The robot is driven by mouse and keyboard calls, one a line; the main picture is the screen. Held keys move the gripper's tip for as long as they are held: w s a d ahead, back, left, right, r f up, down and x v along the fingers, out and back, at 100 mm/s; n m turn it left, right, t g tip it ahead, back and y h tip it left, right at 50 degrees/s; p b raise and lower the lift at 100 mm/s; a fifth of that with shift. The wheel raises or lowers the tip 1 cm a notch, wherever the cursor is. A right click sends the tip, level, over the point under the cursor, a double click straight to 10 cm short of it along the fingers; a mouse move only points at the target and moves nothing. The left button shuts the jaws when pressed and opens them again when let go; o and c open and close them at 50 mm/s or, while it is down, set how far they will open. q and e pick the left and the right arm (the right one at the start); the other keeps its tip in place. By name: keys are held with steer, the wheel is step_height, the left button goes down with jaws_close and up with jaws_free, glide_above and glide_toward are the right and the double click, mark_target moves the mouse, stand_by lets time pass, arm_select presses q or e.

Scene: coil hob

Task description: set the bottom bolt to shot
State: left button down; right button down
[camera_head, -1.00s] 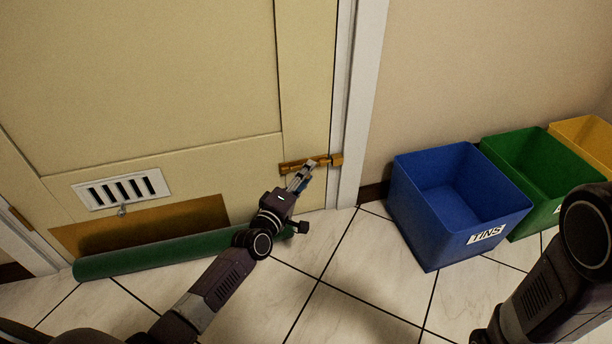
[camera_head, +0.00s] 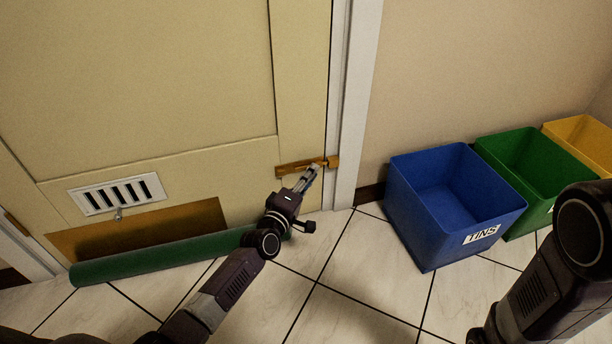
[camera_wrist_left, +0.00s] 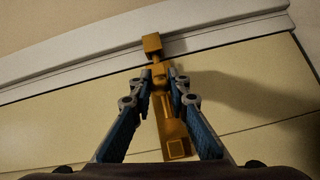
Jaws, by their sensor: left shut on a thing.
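The bottom bolt is a brass bolt on the door's lower right corner; its plate (camera_head: 288,169) shows in the head view and again in the left wrist view (camera_wrist_left: 178,148). Its keep (camera_head: 333,162) sits on the white door frame, also seen in the left wrist view (camera_wrist_left: 152,43). My left gripper (camera_head: 316,168) is at the keep end of the bolt, shut on the bolt's knob between its fingertips (camera_wrist_left: 161,78). The bar appears to reach the keep, but the fingers partly hide it and I cannot tell how deep it sits. My right gripper is out of view.
A green draught roll (camera_head: 150,258) lies along the door's foot, below a brass kick plate (camera_head: 140,228) and a white vent (camera_head: 85,202). Blue (camera_head: 425,235), green (camera_head: 545,205) and yellow (camera_head: 575,135) bins stand along the right wall. Tiled floor is clear in front.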

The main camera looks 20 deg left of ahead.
arm_select(q)
steer(key=c, duration=1.8)
jaws_free()
steer(key=shift+d, duration=0.3)
